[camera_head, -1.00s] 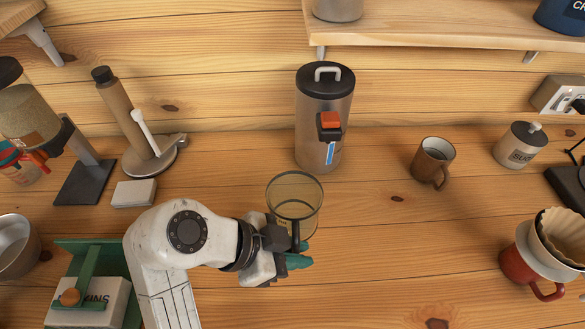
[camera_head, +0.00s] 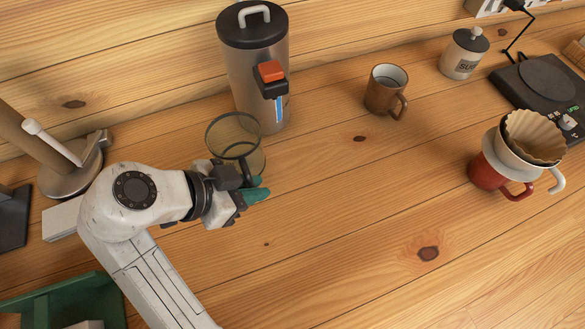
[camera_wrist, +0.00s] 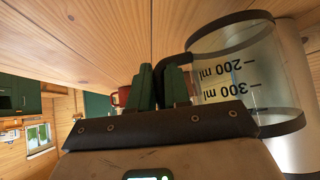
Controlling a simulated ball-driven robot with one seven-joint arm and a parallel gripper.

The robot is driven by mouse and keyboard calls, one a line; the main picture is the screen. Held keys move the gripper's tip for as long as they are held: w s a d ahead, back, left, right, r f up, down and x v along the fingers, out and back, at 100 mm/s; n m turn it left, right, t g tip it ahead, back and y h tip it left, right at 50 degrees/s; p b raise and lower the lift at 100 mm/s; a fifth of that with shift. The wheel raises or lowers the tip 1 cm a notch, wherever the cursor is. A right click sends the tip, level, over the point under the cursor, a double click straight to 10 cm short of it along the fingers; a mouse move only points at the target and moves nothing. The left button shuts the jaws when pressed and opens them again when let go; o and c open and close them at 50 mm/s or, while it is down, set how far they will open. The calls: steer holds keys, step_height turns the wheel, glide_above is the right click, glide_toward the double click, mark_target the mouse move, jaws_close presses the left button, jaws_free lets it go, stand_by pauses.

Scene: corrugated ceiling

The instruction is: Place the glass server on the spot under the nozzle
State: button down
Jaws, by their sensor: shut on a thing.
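The glass server (camera_head: 234,134) is a clear beaker-like vessel with a dark rim and handle. It also shows in the wrist view (camera_wrist: 235,66), with 200 ml and 300 ml marks upside down in that picture. My gripper (camera_head: 246,186) has green fingertips and is shut on the server's dark handle. The nozzle is on a steel cylindrical dispenser (camera_head: 236,76) with a black lid, a red-orange lever (camera_head: 271,71) and a blue-striped level gauge. The server is just in front of the dispenser and overlaps its lower part in the head view. The spot under the nozzle cannot be made out.
A brown mug (camera_head: 384,92) and a sugar canister (camera_head: 463,54) stand to the right. A red mug with a paper-lined dripper (camera_head: 486,172) and a black scale (camera_head: 540,84) lie farther right. The wooden table is clear in front right.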

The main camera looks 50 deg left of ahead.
mark_target(249, 176)
steer(key=w, duration=0.3)
steer(key=w+d+p, duration=0.1)
steer(key=w, duration=0.4)
steer(key=shift+w+d+r, duration=0.1)
steer(key=shift+w+d, duration=0.1)
steer(key=shift+w, duration=0.1)
steer(key=shift+f+p, duration=0.65)
steer(key=shift+f, duration=1.15)
steer(key=c, duration=1.1)
jaws_free()
steer(key=b+v, duration=0.2)
steer(key=v, duration=1)
steer(key=shift+d, duration=0.1)
